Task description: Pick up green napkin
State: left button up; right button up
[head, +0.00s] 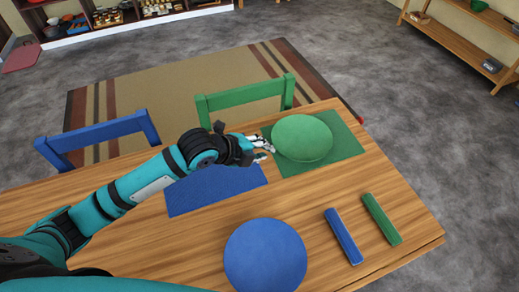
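A narrow green bar-shaped piece (382,218), likely the folded green napkin, lies on the wooden table near its right edge. A matching blue piece (343,236) lies beside it on the left, apart from it. My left gripper (268,149) is open and empty, with its fingertips at the left edge of the green plate (302,138). The gripper is well to the upper left of the green piece. The green plate rests on a green mat (344,146). I cannot tell whether the fingers touch the plate. My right gripper is out of view.
A blue mat (215,190) lies partly under my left arm. A blue plate (265,257) lies at the table's near side. Green (245,96) and blue (98,136) chairs stand at the far edge. The wooden table (310,198) is bare between the plates.

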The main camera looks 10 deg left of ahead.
aim_at(389, 230)
jog(key=k, duration=2)
